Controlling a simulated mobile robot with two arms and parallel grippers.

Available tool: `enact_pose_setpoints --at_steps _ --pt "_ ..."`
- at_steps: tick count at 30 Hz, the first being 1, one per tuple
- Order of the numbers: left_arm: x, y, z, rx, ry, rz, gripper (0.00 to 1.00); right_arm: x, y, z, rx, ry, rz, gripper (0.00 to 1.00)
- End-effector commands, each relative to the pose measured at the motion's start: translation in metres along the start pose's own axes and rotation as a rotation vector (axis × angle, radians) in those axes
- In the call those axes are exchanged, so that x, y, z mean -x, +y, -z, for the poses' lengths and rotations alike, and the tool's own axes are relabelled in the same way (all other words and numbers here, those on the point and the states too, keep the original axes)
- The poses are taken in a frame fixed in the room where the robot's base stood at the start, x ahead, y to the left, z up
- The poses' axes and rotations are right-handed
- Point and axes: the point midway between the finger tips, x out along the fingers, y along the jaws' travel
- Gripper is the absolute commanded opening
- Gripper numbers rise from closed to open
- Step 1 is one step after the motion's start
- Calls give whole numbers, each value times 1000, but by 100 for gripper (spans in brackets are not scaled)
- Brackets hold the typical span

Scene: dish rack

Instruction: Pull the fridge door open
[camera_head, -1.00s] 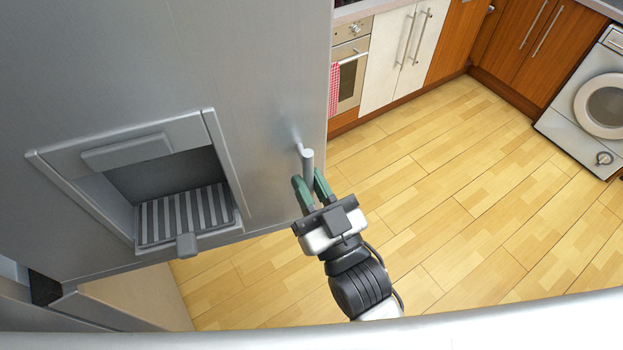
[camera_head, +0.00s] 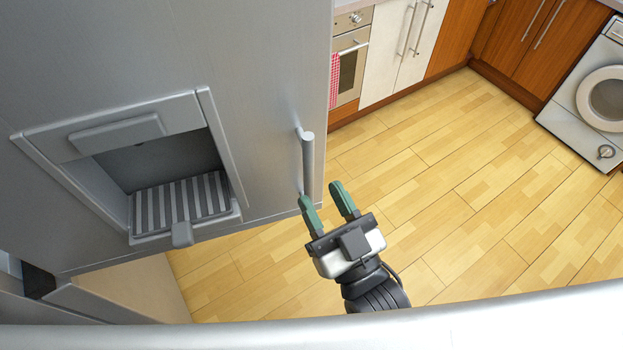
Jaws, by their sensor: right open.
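The grey fridge door (camera_head: 262,95) fills the left side of the head view. It has a recessed dispenser with a striped tray. Its upright bar handle (camera_head: 307,165) is near the door's right edge. The door's lower edge slants out above a beige panel; I cannot tell how far the door stands from the fridge body. My right gripper (camera_head: 322,193) is open and empty, with green fingertips just below and right of the handle in the picture. The left fingertip overlaps the handle's lower end; I cannot tell if they touch. My left gripper is out of view.
An oven (camera_head: 350,68) with a red checked towel, white cupboards (camera_head: 393,52) and brown wooden cupboards stand along the back. A washing machine (camera_head: 590,100) stands at the far right. The wooden floor (camera_head: 455,200) between them is clear.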

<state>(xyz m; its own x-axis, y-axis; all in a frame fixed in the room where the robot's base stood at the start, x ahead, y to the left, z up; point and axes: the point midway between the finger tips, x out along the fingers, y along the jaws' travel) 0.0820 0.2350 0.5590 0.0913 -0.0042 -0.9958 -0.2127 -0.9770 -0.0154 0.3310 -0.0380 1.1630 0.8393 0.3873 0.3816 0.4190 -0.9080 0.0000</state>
Motion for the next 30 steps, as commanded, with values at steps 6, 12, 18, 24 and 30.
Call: enact_pose_setpoints --at_steps 6,12,18,24,30 --pt "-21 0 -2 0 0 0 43 42 0 -4 -1 -3 0 41" --pt "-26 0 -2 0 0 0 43 57 0 -1 0 0 0 41" --pt "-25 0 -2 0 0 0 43 58 0 1 0 2 0 41" --pt "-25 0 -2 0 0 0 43 58 0 0 0 2 0 41" --pt "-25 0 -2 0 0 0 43 58 0 -2 0 -3 1 41"
